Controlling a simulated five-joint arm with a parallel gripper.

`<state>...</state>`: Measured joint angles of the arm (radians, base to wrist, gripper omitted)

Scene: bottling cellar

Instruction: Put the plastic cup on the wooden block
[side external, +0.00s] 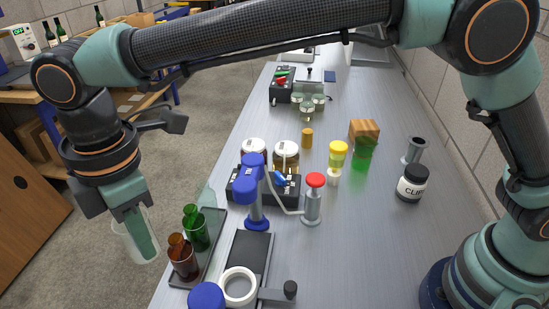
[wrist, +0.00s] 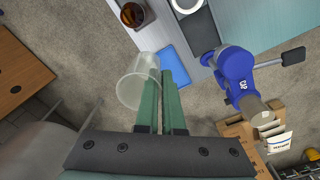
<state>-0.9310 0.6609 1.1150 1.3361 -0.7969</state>
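The plastic cup (side external: 120,245) is clear and colourless and hangs at my gripper (side external: 150,254), off the bench's left edge and above the floor. In the wrist view the cup (wrist: 133,90) lies tilted against the left finger of my gripper (wrist: 166,76). The two fingers are close together, pinching the cup's wall. The wooden block (side external: 364,129) stands far to the right on the bench, behind a green translucent cup (side external: 362,156). The block's top looks bare. It is not clear in the wrist view.
Brown (side external: 183,258) and green (side external: 195,229) bottles stand on a dark tray at the bench's left edge. A blue capping device (side external: 254,196), brown jars, a red-topped cylinder (side external: 313,200) and a yellow-capped container (side external: 337,157) fill the middle. A black jar (side external: 412,183) stands right.

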